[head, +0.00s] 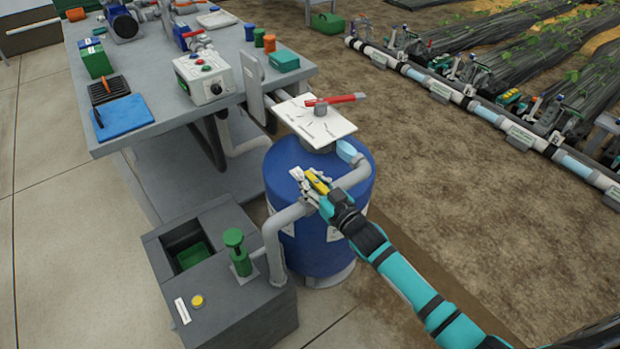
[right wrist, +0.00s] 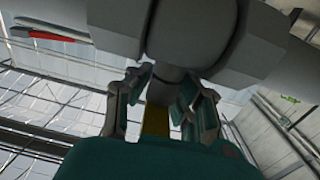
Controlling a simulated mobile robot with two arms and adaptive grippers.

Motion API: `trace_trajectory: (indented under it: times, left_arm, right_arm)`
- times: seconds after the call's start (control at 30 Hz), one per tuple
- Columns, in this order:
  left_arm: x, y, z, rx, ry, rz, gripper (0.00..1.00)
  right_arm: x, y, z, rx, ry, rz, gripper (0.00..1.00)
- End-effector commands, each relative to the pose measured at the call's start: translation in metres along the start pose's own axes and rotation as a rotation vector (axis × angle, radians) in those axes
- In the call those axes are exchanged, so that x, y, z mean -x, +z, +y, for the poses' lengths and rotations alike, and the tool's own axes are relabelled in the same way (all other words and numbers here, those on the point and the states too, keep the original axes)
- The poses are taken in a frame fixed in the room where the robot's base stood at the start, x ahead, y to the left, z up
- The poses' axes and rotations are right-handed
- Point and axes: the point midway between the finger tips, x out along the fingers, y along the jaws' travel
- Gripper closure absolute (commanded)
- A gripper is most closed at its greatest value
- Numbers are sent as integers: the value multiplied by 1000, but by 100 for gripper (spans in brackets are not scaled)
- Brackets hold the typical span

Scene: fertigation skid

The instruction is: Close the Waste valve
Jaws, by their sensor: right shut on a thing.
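A yellow valve handle (head: 319,183) sits on the grey pipe (head: 289,217) in front of the blue tank (head: 283,175). My right gripper (head: 322,191) is shut on this handle, with my teal arm coming in from the lower right. In the right wrist view, the two fingers of my right gripper (right wrist: 163,98) stand on either side of the yellow handle (right wrist: 155,121), below the grey pipe body (right wrist: 190,35). A small white tag (head: 297,174) is beside the valve; its text is too small to read. My left gripper is not in view.
A white plate (head: 316,127) with a red lever (head: 336,99) tops the tank. A grey box (head: 240,307) with a green plunger (head: 239,254) stands lower left. A grey workbench (head: 170,95) stands behind.

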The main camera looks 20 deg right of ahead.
Motion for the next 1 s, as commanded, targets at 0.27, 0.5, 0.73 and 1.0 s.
trace_trajectory:
  times: [0.27,0.5,0.73,1.0]
  left_arm:
    - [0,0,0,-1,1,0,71]
    - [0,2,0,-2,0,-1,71]
    - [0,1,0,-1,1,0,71]
    - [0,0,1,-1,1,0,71]
  right_arm:
    - [0,-1,1,0,1,3,60]
    - [1,0,1,0,0,1,60]
    - [28,1,0,-1,0,-2,60]
    - [86,1,1,0,0,0,60]
